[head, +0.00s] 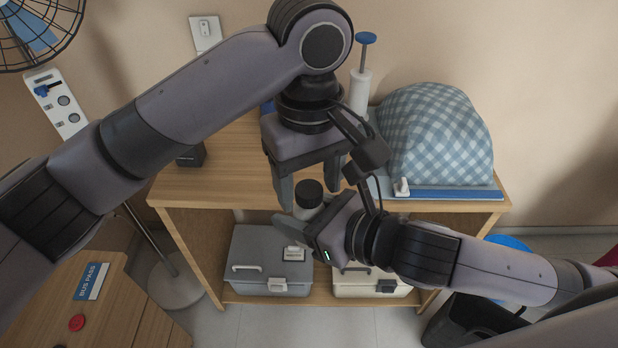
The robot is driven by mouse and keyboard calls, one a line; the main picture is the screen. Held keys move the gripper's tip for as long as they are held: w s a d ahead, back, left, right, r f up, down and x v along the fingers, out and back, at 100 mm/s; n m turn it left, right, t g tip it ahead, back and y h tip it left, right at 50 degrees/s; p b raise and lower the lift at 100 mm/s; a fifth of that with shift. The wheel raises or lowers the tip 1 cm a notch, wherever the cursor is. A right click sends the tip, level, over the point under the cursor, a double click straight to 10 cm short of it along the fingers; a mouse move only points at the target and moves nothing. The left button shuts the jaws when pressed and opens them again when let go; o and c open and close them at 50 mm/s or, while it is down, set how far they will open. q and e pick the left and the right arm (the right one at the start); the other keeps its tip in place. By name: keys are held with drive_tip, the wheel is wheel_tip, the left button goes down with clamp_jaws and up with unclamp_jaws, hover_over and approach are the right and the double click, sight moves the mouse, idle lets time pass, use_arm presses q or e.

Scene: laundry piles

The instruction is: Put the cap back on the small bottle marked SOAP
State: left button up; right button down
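A small pale bottle (304,213) with a dark cap (309,191) on its top is at the front edge of the table, partly hidden by my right gripper. No SOAP marking is readable. I cannot tell whether the cap is fully seated. My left gripper (309,178) points down from above, its fingers apart on either side of the cap with a gap showing. My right gripper (300,208) comes from the right, its fingers around the bottle's body.
A wooden table (215,180) carries a checked cloth bundle (435,135), a white pump bottle (360,90) and a dark box (191,155). A grey case (270,255) and a cream case (350,283) stand on the lower shelf. A fan (35,30) is at upper left.

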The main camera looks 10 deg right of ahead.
use_arm(q)
drive_tip(key=shift+r, duration=2.25)
drive_tip(key=shift+c, duration=0.3)
wheel_tip(320, 180, up, 2)
drive_tip(key=shift+n, duration=0.8)
drive_tip(key=shift+r+n, duration=0.75)
drive_tip(key=shift+n, duration=0.05)
drive_tip(key=shift+f, duration=0.1)
drive_tip(key=shift+f, duration=3.95)
